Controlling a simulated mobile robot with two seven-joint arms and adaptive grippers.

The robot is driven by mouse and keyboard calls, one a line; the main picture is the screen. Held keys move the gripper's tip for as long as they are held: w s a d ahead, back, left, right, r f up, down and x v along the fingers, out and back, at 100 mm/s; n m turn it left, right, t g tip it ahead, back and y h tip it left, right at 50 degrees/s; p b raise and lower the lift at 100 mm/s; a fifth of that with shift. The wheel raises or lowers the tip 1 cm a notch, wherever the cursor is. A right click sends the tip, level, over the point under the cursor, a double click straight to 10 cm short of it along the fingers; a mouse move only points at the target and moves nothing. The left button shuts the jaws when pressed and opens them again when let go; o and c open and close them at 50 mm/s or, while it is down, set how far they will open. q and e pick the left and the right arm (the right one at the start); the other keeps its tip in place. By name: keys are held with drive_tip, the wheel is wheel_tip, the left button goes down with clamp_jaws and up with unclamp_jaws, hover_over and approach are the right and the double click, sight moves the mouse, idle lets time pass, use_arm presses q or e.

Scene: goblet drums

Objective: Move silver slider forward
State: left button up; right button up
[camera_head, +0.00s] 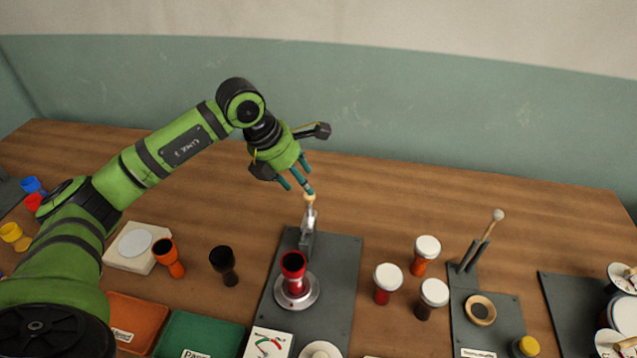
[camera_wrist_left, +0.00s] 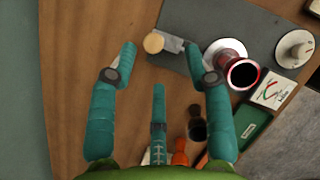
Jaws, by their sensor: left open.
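The silver slider (camera_head: 308,216) stands upright at the far end of a dark grey base plate (camera_head: 340,262), with a pale tan knob (camera_head: 311,197) on top. In the left wrist view the knob (camera_wrist_left: 153,43) and the slider's silver part (camera_wrist_left: 172,44) show between and beyond my fingertips. My left gripper (camera_head: 299,183) is open and empty, its teal fingers pointing down just behind and above the knob. In the head view one fingertip overlaps the knob's edge; I cannot tell whether they touch. A red goblet drum (camera_head: 293,266) stands in a silver round holder on the same plate.
An orange drum (camera_head: 168,257) and a black drum (camera_head: 223,265) stand left of the plate. Several white-topped drums, such as a red one (camera_head: 387,283), stand right of it. A mallet (camera_head: 489,230) rests in a stand further right. The table behind the plate is clear.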

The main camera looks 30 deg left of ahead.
sight(306, 196)
use_arm(q)
drive_tip(key=shift+y, duration=0.4)
drive_tip(key=p+x, duration=0.1)
drive_tip(key=x, duration=0.1)
drive_tip(key=p+x, duration=0.1)
drive_tip(key=x, duration=0.3)
drive_tip(key=shift+w+a+f+p, duration=0.2)
drive_tip(key=shift+a+f+p, duration=0.05)
drive_tip(key=shift+a+p, duration=0.15)
clamp_jaws()
